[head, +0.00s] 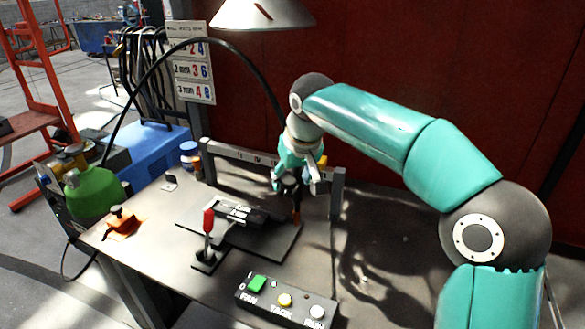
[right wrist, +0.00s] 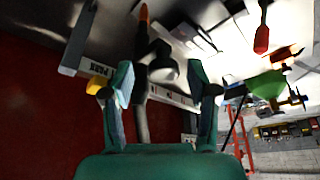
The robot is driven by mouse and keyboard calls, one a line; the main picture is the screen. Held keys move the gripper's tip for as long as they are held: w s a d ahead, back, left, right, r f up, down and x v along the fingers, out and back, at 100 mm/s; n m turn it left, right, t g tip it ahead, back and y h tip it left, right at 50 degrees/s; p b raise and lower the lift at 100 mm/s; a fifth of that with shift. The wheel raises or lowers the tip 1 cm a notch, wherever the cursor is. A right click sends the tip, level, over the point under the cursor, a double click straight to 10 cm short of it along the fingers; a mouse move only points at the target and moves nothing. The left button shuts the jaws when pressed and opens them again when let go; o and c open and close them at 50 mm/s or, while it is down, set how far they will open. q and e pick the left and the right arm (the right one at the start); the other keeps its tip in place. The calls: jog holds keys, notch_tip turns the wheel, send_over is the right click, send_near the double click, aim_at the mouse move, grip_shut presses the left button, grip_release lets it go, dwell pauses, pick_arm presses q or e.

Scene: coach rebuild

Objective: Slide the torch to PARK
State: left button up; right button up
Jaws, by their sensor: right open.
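The torch (right wrist: 143,55) is a dark body with an orange tip, seen in the right wrist view; its orange tip also shows in the head view (head: 296,217), under my right gripper. The torch sits at the rail (head: 240,153), which spans two posts behind the work plate. A PARK label (right wrist: 93,62) is on the rail in the right wrist view, left of the torch. My right gripper (head: 295,187) is open, its fingers on either side of the torch's shaft in the wrist view (right wrist: 165,95); contact cannot be told. My left gripper is not in view.
A dark plate (head: 275,243) with metal parts lies before the rail. A red-handled clamp (head: 208,222) stands at its front. A button box (head: 284,302) is at the table's front edge. A lamp shade (head: 262,14) hangs above; a black hose arches over from the left.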

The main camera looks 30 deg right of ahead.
jog(key=v, duration=1.1)
jog(key=shift+r, duration=0.25)
jog(key=shift+s+a, duration=0.1)
